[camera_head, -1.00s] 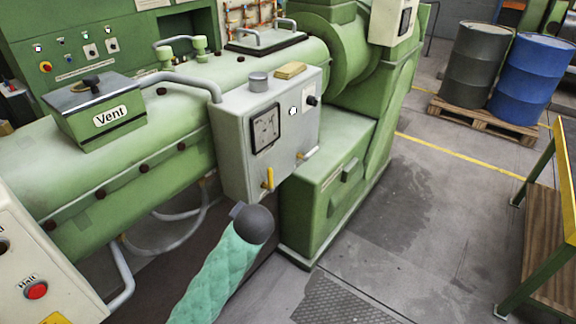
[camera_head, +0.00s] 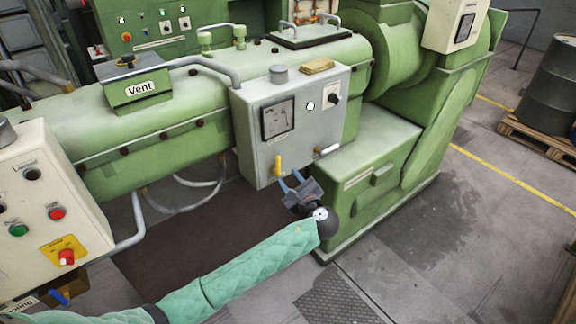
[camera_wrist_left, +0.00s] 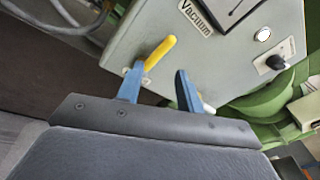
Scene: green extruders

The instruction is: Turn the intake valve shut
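My left gripper (camera_head: 290,180) is open and empty, just below and in front of the box. In the left wrist view the yellow handle (camera_wrist_left: 160,52) lies just beyond the fingertips of the gripper (camera_wrist_left: 159,68), nearer the left finger. The white handle (camera_wrist_left: 207,107) shows partly behind the right finger. My right gripper is not in view.
The box bears a gauge (camera_head: 278,119) and a black knob (camera_head: 333,99). A green machine housing (camera_head: 375,160) stands close on the right. A cream panel with buttons (camera_head: 45,205) is at left. Open floor lies at right, with a dark drum (camera_head: 552,75) beyond.

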